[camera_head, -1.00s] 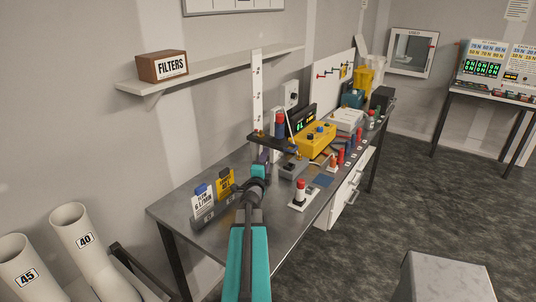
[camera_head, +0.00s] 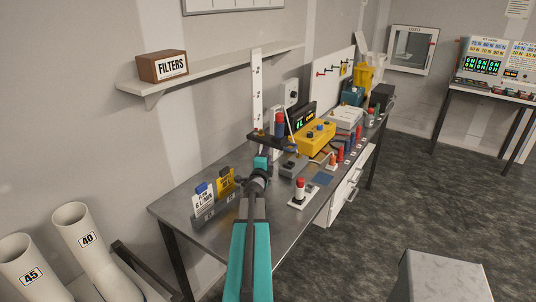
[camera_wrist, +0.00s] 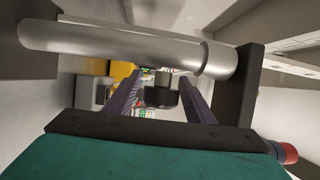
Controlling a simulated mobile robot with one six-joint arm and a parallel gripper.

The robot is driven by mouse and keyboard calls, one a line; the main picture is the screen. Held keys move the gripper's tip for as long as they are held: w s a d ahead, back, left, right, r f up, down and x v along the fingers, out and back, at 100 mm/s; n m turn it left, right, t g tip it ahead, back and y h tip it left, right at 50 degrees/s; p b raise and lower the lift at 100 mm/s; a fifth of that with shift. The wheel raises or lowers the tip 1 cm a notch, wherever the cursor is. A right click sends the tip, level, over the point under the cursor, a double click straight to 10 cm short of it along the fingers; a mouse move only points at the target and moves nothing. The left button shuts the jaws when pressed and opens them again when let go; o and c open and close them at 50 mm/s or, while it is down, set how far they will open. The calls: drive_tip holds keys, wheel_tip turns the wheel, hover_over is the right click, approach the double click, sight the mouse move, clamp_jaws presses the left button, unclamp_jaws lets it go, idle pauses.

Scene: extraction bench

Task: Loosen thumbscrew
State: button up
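A white upright scale (camera_head: 257,90) stands on the bench with a dark bracket (camera_head: 266,138) across its lower part. A red-topped blue cylinder (camera_head: 280,125) stands at the bracket. My gripper (camera_head: 263,150) is just below and in front of the bracket, its fingertips hard to make out there. In the wrist view my gripper (camera_wrist: 160,92) has its two dark fingers apart. A small dark knob-like piece (camera_wrist: 161,97), possibly the thumbscrew, shows between them with gaps at its sides. I cannot tell its depth. A silver cylinder (camera_wrist: 120,45) crosses above the fingers.
A yellow box (camera_head: 315,138) and a grey block (camera_head: 293,167) stand right of my gripper. A red-capped bottle (camera_head: 300,193) is near the front edge. Labelled cards in a holder (camera_head: 210,206) stand left of my arm. The bare bench top (camera_head: 180,208) is free at the left.

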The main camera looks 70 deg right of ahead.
drive_tip(key=c, duration=1)
drive_tip(key=b, duration=0.3)
drive_tip(key=shift+h, duration=0.3)
drive_tip(key=h+b, duration=0.1)
drive_tip(key=b, duration=0.4)
drive_tip(key=n+b, duration=0.1)
drive_tip(key=b, duration=0.5)
drive_tip(key=shift+r+t+h, duration=0.3)
drive_tip(key=shift+r+h, duration=0.05)
drive_tip(key=shift+h, duration=0.05)
drive_tip(key=b, duration=0.5)
drive_tip(key=n+h+b, duration=0.1)
drive_tip(key=b, duration=0.3)
drive_tip(key=shift+w+a+r+t+h+b, duration=0.1)
drive_tip(key=shift+r+t+h+b, duration=0.2)
drive_tip(key=shift+t+b, duration=0.1)
drive_tip(key=shift+r+b, duration=0.1)
drive_tip(key=shift+b, duration=0.25)
drive_tip(key=o, duration=1.1)
drive_tip(key=shift+a, duration=0.1)
